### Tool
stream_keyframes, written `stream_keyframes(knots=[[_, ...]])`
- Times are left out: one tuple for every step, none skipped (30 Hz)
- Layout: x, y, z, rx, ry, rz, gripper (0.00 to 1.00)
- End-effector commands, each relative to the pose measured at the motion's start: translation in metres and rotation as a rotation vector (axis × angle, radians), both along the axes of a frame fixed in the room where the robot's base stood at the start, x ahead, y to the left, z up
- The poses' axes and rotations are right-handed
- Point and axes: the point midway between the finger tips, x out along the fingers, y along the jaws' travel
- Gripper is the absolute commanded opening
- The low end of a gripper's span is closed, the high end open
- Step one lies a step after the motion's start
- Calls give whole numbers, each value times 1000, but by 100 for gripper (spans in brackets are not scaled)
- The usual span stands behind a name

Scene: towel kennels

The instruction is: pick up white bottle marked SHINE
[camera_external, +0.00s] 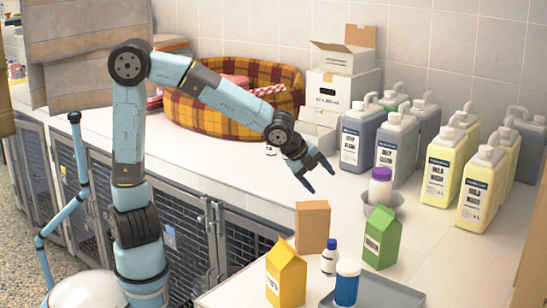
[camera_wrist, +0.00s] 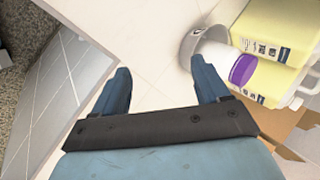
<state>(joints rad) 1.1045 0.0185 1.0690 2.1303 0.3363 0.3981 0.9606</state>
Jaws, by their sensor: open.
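No readable SHINE mark shows. A white bottle with a purple cap (camera_external: 380,189) stands in a small grey bowl (camera_external: 396,199) on the counter. A smaller white bottle with a dark blue cap (camera_external: 329,260) stands nearer the front, between cartons. I cannot tell which bottle is marked SHINE. My gripper (camera_external: 322,181) is open and empty, pointing down above the counter, left of the bowl. In the wrist view, bare counter lies between its fingers (camera_wrist: 161,68).
Tall jugs, grey (camera_external: 357,140) and yellow (camera_external: 440,170), crowd the back right. A plaid basket (camera_external: 205,115) is behind my arm.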

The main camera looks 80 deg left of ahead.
Motion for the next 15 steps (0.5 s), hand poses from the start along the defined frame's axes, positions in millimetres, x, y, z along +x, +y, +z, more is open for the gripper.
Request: stream_keyframes(knots=[[6, -9, -4, 50, -10, -47, 75], [9, -12, -6, 80, -19, -74, 75], [13, -17, -7, 119, -31, -111, 75], [16, -20, -7, 149, -40, -139, 75], [19, -24, -8, 179, -50, -167, 75], [23, -29, -7, 221, -63, -205, 75], [25, -33, -6, 251, -75, -233, 75], [28, -37, -6, 284, -85, -262, 75], [30, -43, -4, 325, -100, -299, 75], [32, -48, -2, 357, -113, -329, 75], [34, -52, 0, 390, -125, -357, 75], [36, -59, 4, 434, -142, -394, 75], [37, -65, 7, 466, -155, -424, 75], [38, -70, 10, 499, -168, -452, 75], [39, -77, 15, 545, -187, -490, 75]])
